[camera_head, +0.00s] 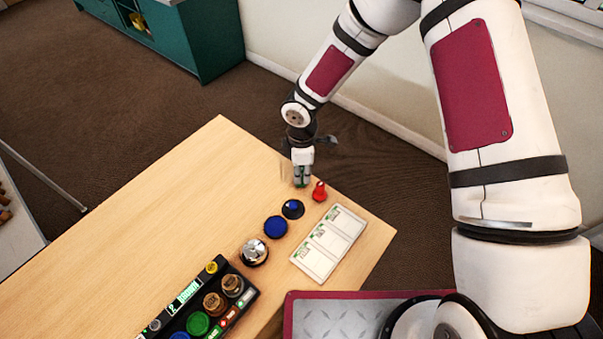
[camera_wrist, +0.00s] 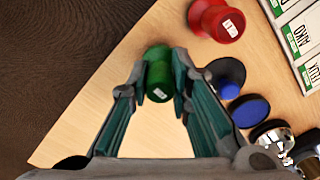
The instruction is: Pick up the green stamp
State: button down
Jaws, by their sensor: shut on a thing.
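The green stamp (camera_wrist: 158,75) sits between the fingertips of my gripper (camera_wrist: 160,88) in the wrist view, its round handle end toward the camera and a small white label on its side. My gripper is shut on it, with both fingers touching its sides. In the head view my gripper (camera_head: 302,180) points down at the far edge of the wooden table, and only a little green of the stamp (camera_head: 301,184) shows at its tips. I cannot tell whether the stamp touches the table.
A red stamp (camera_head: 319,192) stands close by on the right. A blue stamp (camera_head: 293,208), a blue pad (camera_head: 275,227) and a silver bell (camera_head: 254,251) line up nearer. A white card (camera_head: 327,244) lies right; a black tray (camera_head: 253,294) is in front. The table's left is clear.

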jog(key=r, duration=0.1)
jog(key=s+r, duration=0.1)
jog(key=shift+s+r, duration=0.15)
jog(key=shift+r, duration=0.25)
jog(key=s+r+b, duration=0.1)
jog(key=s+b, duration=0.1)
jog(key=s, duration=1.2)
jog(key=shift+s+r, duration=0.2)
jog(key=shift+s, duration=0.15)
